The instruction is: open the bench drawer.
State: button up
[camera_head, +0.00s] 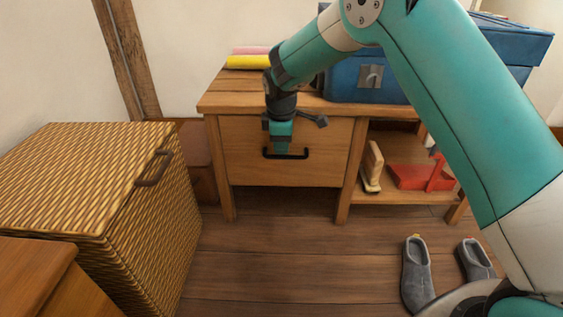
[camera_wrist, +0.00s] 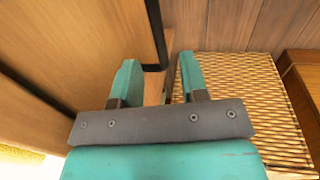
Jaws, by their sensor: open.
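The wooden bench (camera_head: 213,103) stands against the back wall. Its drawer (camera_head: 240,165) is shut, with its front about flush with the frame. A dark bar handle (camera_head: 300,156) crosses the drawer front; my gripper hides part of it. My gripper (camera_head: 282,150) is in front of the drawer at the handle. In the wrist view, my gripper (camera_wrist: 158,63) has its two teal fingers apart with nothing gripped. The handle (camera_wrist: 156,35) shows between the fingertips there, beside the drawer front (camera_wrist: 85,40). Whether the fingers touch it I cannot tell.
A wicker hamper (camera_head: 75,180) stands left of the bench, with floor between. Grey slippers (camera_head: 416,275) lie at front right. A blue box (camera_head: 345,83) and a yellow roll (camera_head: 248,62) rest on the bench top. A red item (camera_head: 408,178) is on the shelf. The floor before the drawer is clear.

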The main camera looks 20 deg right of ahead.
aim_at(282, 156)
jog(key=f+b, duration=0.1)
jog(key=f, duration=0.1)
jog(key=w+f, duration=0.1)
jog(key=f, duration=0.1)
jog(key=shift+d+f+b, duration=0.1)
jog(key=shift+f+b, duration=0.15)
jog(key=shift+b, duration=0.15)
jog(key=shift+c, duration=0.2)
jog(key=shift+s, duration=0.1)
grip_shut()
